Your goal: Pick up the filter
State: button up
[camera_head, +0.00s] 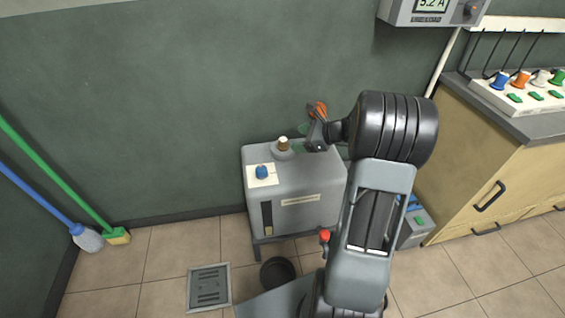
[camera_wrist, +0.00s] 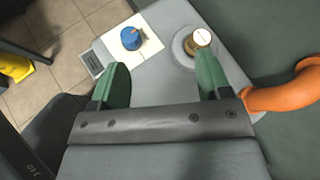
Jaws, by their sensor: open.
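A small brown cylinder with a pale top, which looks like the filter (camera_head: 284,143), stands upright in a round grey collar on top of a grey box-shaped machine (camera_head: 297,183). It also shows in the wrist view (camera_wrist: 201,38), just beyond the right fingertip. My gripper (camera_head: 301,138) is above the machine top, to the right of the cylinder in the head view. In the wrist view my gripper (camera_wrist: 162,65) has its two green fingers wide apart with nothing between them. The cylinder is not between the fingers.
A blue knob (camera_head: 262,172) on a white plate is on the machine's left corner. An orange curved part (camera_wrist: 285,95) is beside my right finger. The green wall is close behind. A black bowl (camera_head: 278,271) and a floor drain (camera_head: 209,287) are below.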

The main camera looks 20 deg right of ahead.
jog(key=w+d+f+m+t+b, duration=0.2)
jog(key=d+f+m, duration=0.2)
jog(key=d+f, duration=0.15)
jog(key=b, duration=0.2)
send_near(283, 139)
jog(key=shift+h, duration=0.3)
jog(key=x, duration=0.4)
jog(key=shift+s+a+f, duration=0.1)
jog(key=shift+a+f, duration=0.25)
jog(key=shift+f, duration=0.05)
jog(key=shift+b+x, duration=1.2)
jog(key=shift+x, duration=1.15)
jog(key=shift+w+a+f, duration=0.1)
jog(key=shift+w+a, duration=0.1)
jog(key=shift+w, duration=0.3)
jog(key=shift+f, duration=0.1)
jog(key=c, duration=1.1)
